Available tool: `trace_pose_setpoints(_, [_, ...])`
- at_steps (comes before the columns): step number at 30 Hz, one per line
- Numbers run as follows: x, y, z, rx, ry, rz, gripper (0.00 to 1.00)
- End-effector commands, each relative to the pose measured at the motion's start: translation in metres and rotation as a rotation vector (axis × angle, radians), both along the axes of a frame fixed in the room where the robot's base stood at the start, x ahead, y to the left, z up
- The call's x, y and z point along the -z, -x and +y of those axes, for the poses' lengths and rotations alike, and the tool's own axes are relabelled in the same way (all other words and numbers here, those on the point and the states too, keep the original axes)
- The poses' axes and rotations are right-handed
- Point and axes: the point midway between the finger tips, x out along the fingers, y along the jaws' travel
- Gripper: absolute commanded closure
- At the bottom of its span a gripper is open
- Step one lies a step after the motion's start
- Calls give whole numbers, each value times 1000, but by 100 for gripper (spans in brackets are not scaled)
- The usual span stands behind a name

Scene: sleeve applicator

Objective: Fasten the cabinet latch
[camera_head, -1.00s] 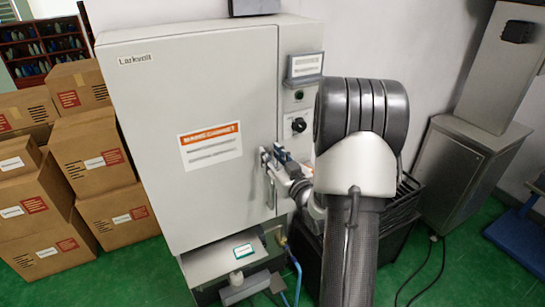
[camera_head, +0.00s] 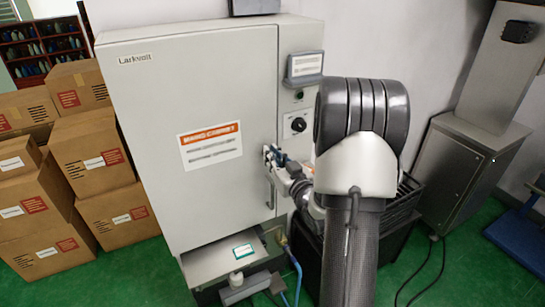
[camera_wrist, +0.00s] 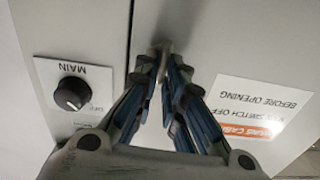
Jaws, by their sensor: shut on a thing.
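The grey cabinet (camera_head: 200,100) stands closed, with its door flush against the side panel along a vertical seam. A metal latch (camera_wrist: 163,46) shows at the seam in the wrist view, between my fingertips. My gripper (camera_head: 272,157) is at the door's right edge in the head view, above the vertical door handle (camera_head: 270,192). In the wrist view my blue-padded fingers (camera_wrist: 165,65) are shut on the latch. The fingers hide much of the latch, so its exact position is hard to tell.
A black MAIN knob (camera_head: 298,125) sits on the panel right of the seam. A warning label (camera_head: 210,146) is on the door. A tray (camera_head: 225,260) projects below the door, with blue hoses beside it. Cardboard boxes (camera_head: 100,165) stand at left, black crates (camera_head: 402,205) at right.

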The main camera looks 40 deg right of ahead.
Motion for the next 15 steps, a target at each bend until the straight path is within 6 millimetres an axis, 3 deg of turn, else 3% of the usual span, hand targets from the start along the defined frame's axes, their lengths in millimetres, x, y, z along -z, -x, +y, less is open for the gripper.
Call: trace_pose_setpoints(15, [1,1,-5,0,-397,-95,100])
